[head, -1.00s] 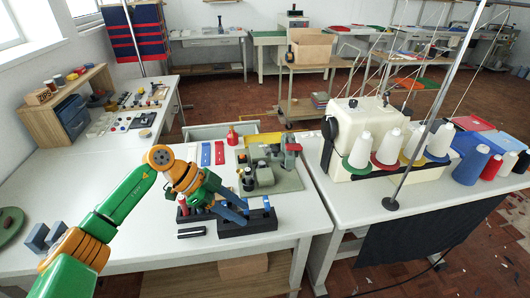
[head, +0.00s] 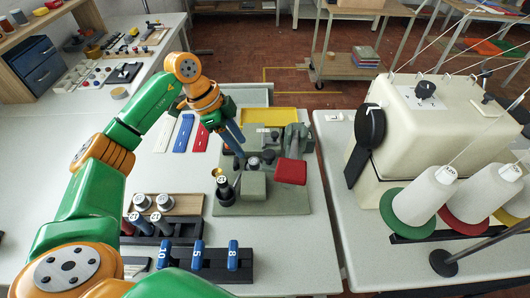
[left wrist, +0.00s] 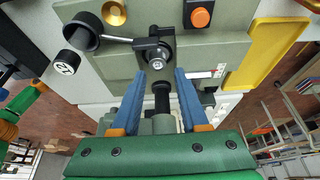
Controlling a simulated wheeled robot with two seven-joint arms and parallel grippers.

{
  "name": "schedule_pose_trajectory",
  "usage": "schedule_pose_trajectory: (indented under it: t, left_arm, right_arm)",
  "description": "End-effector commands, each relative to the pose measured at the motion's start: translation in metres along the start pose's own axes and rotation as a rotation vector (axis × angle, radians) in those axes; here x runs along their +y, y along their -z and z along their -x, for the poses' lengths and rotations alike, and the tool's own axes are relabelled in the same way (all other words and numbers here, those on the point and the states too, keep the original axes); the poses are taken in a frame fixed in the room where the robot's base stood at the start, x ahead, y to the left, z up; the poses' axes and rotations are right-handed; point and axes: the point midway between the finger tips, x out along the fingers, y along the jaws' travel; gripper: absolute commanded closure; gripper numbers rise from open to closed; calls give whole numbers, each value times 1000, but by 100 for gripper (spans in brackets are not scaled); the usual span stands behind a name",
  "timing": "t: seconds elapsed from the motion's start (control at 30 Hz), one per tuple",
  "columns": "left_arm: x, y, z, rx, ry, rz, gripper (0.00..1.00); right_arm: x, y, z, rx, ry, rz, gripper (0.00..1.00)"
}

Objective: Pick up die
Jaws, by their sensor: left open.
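A grey-green press (head: 262,190) stands on the table, with a dark upright stem (left wrist: 161,97) in the left wrist view. My left gripper (head: 236,146) is above the left part of the press. In the left wrist view its blue fingers (left wrist: 160,73) are open on either side of the stem, with a silver round knob beyond. Blue blocks numbered 10 (head: 164,254), 5 (head: 198,254) and 8 (head: 233,255) stand in a black rack (head: 215,264) at the front. I cannot tell which piece is the die. My right gripper is not in view.
Silver-topped cylinders (head: 143,202) sit on a wooden block behind the rack. A yellow tray (head: 268,115) lies behind the press. A sewing machine (head: 430,120) stands at right.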

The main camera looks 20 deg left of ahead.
Motion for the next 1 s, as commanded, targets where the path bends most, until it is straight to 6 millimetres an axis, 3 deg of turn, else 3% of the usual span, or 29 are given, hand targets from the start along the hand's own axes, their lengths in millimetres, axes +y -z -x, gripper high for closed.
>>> schedule_pose_trajectory:
  t: [0.17,0.4,0.67,0.83,1.0]
  left_arm:
    - [1,1,-19,-1,-5,-1,56]
    - [3,5,-64,1,-5,0,56]
    - [2,4,-72,1,-1,-1,56]
    - [2,4,-72,1,-1,-1,97]
    - [2,5,-72,2,0,-1,100]
  right_arm:
    - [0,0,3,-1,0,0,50]
    - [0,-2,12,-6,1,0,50]
    - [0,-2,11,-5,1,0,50]
    - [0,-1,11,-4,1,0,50]
    - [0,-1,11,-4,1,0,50]
